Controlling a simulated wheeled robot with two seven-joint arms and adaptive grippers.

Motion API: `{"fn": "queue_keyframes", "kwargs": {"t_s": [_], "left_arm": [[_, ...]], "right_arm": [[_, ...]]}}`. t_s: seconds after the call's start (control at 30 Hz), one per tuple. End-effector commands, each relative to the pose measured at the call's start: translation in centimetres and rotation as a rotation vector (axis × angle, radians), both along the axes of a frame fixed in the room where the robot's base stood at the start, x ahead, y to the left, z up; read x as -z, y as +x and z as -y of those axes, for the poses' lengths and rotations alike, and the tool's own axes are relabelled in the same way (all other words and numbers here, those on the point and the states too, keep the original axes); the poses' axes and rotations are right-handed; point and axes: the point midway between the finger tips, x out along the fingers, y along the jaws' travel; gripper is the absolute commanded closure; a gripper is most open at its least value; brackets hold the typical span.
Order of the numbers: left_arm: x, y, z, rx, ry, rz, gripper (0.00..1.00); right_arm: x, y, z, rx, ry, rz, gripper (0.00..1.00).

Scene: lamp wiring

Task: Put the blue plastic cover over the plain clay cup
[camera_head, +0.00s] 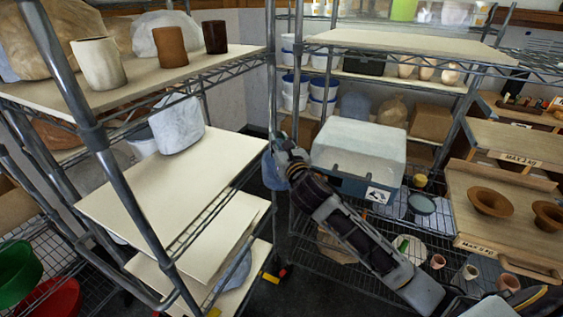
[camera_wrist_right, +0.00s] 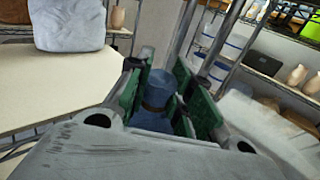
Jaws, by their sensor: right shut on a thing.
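My right gripper (camera_head: 272,160) reaches in from the lower right of the head view, beside the right edge of the left rack's middle shelf. It is shut on the blue plastic cover (camera_head: 274,178), which hangs mostly hidden behind the gripper. In the right wrist view the blue cover (camera_wrist_right: 152,118) is bunched between the green finger pads (camera_wrist_right: 158,98). On the left rack's top board stand a cream cup (camera_head: 99,62), a reddish-brown cup (camera_head: 170,47) and a dark brown cup (camera_head: 215,37), all uncovered and apart from my gripper. My left gripper is out of view.
A pale wrapped block (camera_head: 176,124) stands at the back of the left rack's middle board (camera_head: 150,195), whose front is bare. Rack posts (camera_head: 72,75) stand at the left. A white-lidded cooler (camera_head: 358,150) stands right of my gripper. Bowls (camera_head: 490,201) lie farther right.

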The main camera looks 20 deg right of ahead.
Motion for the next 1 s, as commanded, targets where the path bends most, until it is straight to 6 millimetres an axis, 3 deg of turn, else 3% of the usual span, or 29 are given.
{"fn": "queue_keyframes", "kwargs": {"t_s": [0.3,1.0], "left_arm": [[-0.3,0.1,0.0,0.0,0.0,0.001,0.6],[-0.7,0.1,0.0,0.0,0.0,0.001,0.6]], "right_arm": [[-6.3,1.0,-0.3,-0.007,0.002,0.005,1.0],[-17.8,1.4,-1.2,-0.031,0.0,0.002,1.0]]}}
